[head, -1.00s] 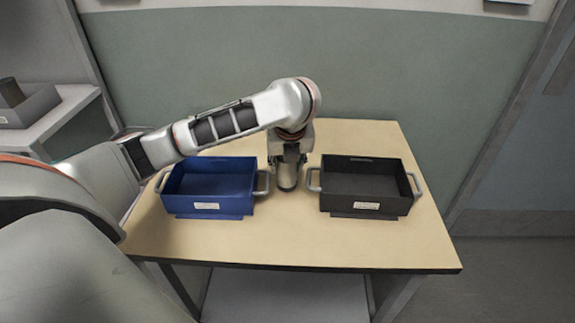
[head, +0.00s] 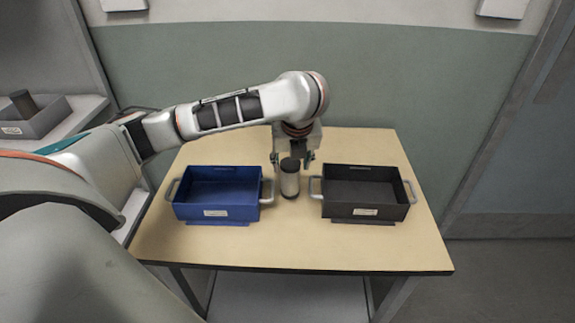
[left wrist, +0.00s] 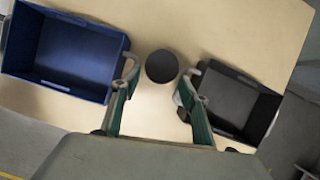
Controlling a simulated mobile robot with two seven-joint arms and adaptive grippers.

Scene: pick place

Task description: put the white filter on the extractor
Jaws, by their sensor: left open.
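An upright cylinder (head: 289,180) with a pale grey-white body and dark ends stands on the table between two bins; I take it for the white filter. Its dark round top (left wrist: 161,66) shows in the left wrist view. My left gripper (head: 293,158) is open over the cylinder's upper end, one finger to each side. In the left wrist view the left gripper's fingers (left wrist: 158,88) are spread, with the cylinder's top just beyond the tips and clear space around it. I cannot make out a separate extractor. My right gripper is not in view.
A blue bin (head: 218,213) stands left of the cylinder and a black bin (head: 364,213) right of it, their handles close by. The wooden table (head: 300,248) is bare in front. A grey tray (head: 48,118) with a dark cylinder (head: 23,103) sits at far left.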

